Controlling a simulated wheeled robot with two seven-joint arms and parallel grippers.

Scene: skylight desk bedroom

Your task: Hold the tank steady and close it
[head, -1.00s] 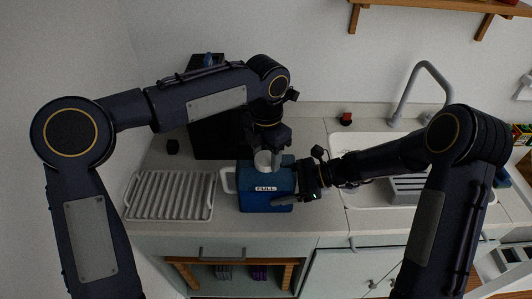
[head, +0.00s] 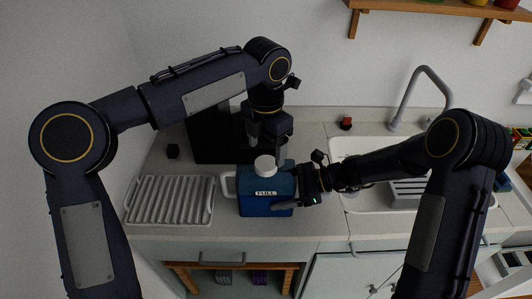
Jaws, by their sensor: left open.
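The blue tank (head: 266,203) stands on the counter with its label, FULL, facing me and a pale handle on its left side. A round white cap (head: 264,164) shows at the top of the tank; I cannot tell whether it is seated fully. My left gripper (head: 267,149) is open, pointing down just above and behind the cap, apart from it. My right gripper (head: 288,193) is at the tank's right side, with one finger along the front face. Its other finger is not clear, so I cannot tell how firmly it holds.
A white ribbed drying rack (head: 170,199) lies left of the tank. A black appliance (head: 205,137) stands behind. A sink with a grey faucet (head: 421,75) is on the right. A small red-topped item (head: 346,123) sits at the back of the counter.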

